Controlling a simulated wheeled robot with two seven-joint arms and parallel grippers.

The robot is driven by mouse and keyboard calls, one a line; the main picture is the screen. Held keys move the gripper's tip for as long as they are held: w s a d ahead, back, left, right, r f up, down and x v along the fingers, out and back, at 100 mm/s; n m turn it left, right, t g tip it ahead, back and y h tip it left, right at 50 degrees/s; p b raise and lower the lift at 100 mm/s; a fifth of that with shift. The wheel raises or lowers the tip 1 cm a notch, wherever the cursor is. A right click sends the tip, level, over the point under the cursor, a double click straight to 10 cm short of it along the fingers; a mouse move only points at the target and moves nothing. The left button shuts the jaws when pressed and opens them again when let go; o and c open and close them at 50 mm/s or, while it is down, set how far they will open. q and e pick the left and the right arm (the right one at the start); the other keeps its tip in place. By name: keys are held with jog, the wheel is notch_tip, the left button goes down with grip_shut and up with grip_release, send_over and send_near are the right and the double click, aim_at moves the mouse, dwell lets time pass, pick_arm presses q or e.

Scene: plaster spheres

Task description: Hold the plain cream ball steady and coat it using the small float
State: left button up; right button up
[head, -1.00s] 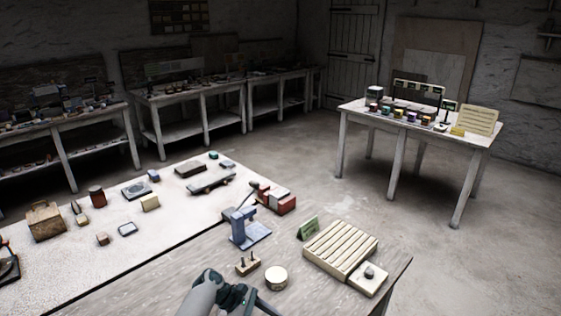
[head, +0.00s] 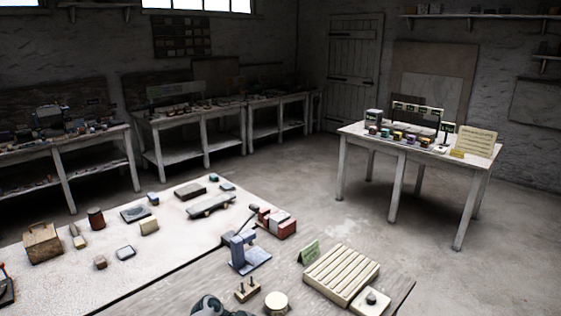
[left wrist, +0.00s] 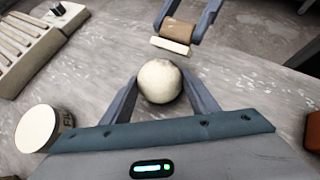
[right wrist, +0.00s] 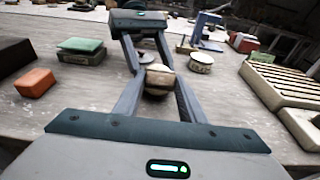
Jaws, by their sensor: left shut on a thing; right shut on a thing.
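The plain cream ball (left wrist: 160,81) sits between the fingers of my left gripper (left wrist: 160,88) in the left wrist view, and they are shut on it. My right gripper (left wrist: 186,22) is shut on the small float (left wrist: 172,47), which has a brown handle and a pale flat plate. The float is just beyond the ball, apart from it in the left wrist view. In the right wrist view the float (right wrist: 160,80) is between my right fingers, with my left gripper (right wrist: 141,40) facing it. The head view cuts off most of my grippers at its bottom edge.
A round cream tin (head: 276,302) stands near a peg block (head: 246,289) and a blue-grey stand (head: 246,254). A slatted tray (head: 342,272) is at the right. In the right wrist view an orange block (right wrist: 35,82) and a green-topped block (right wrist: 81,50) lie at left.

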jog(key=shift+w+a+f, duration=0.35)
jog(key=shift+a, duration=0.05)
dwell(0.4)
jog(key=shift+s+a, duration=0.25)
jog(key=shift+s, duration=0.1)
dwell(0.4)
jog(key=shift+s+a, duration=0.25)
jog(key=shift+a, duration=0.1)
jog(key=shift+w+d, duration=0.1)
jog(key=shift+w+d, duration=0.5)
jog(key=shift+d, duration=0.05)
jog(key=shift+w, duration=0.1)
